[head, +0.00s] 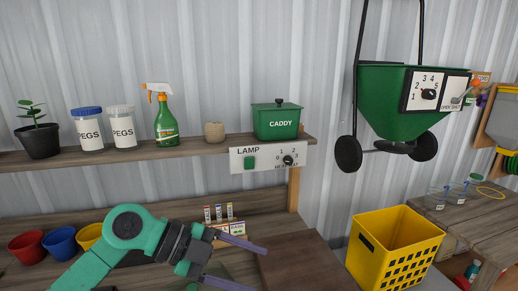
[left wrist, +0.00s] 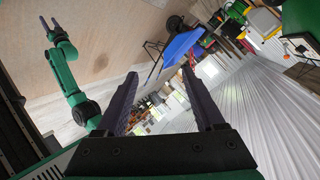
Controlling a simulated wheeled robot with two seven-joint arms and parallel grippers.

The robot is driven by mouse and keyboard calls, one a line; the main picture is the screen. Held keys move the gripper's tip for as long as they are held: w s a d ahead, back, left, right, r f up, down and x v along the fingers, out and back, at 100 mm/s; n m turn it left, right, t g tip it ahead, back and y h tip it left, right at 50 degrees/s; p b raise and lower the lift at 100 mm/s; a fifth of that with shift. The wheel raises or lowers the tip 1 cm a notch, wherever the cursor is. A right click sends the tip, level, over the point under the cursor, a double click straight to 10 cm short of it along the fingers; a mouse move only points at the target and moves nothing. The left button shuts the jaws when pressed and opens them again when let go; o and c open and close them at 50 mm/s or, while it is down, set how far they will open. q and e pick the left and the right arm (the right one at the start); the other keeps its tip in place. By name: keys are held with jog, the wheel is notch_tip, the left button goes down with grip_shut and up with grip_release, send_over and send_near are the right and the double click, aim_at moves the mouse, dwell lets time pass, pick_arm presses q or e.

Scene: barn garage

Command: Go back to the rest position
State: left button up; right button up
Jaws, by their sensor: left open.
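My left gripper (head: 258,268) comes in low in the head view, at the end of the green arm. Its two dark purple fingers are apart with nothing between them, in front of the lower wooden bench. In the left wrist view the same gripper (left wrist: 160,76) is open and empty. My right gripper (left wrist: 48,27) shows small at the upper left of the left wrist view, above a bare floor. Its two fingers look spread, with nothing visible between them. The right arm is not in the head view.
A shelf (head: 215,147) holds peg jars (head: 90,130), a spray bottle (head: 165,120) and a green caddy (head: 276,122). A yellow crate (head: 395,240) is at the right, under a green spreader (head: 405,100).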

pick_arm(q)
jog(key=d+r+n+t+h, duration=0.1)
jog(key=d+r+t+h, duration=0.3)
jog(key=r+h, duration=0.4)
jog(key=w+a+r+n+t+y, duration=0.3)
jog(key=w+a+n+t+y, duration=0.45)
jog(key=n+t, duration=0.55)
jog(key=w+a+f+n+g+y, duration=0.2)
jog(key=a+f+n+y, duration=1)
jog(key=a+f, duration=0.55)
jog(key=s+f+m+g, duration=0.2)
jog(key=s+f+g, duration=1)
jog(key=s+f, duration=0.85)
notch_tip(320, 180, down, 28)
jog(key=s+g+b, duration=0.2)
jog(key=b, duration=0.3)
jog(key=s+a+f+b, duration=0.1)
jog(key=s+f+b, duration=0.1)
jog(key=s+f, duration=0.6)
jog(key=s+a+f+g+b, duration=0.1)
jog(key=s+f+b, duration=0.2)
jog(key=s+f, duration=0.6)
notch_tip(320, 180, down, 3)
jog(key=shift+s+a+f+y, duration=0.15)
jog(key=shift+a+f+y, duration=0.05)
jog(key=shift+a+y, duration=0.15)
pick_arm(e)
notch_tip(320, 180, down, 10)
jog(key=shift+s, duration=0.35)
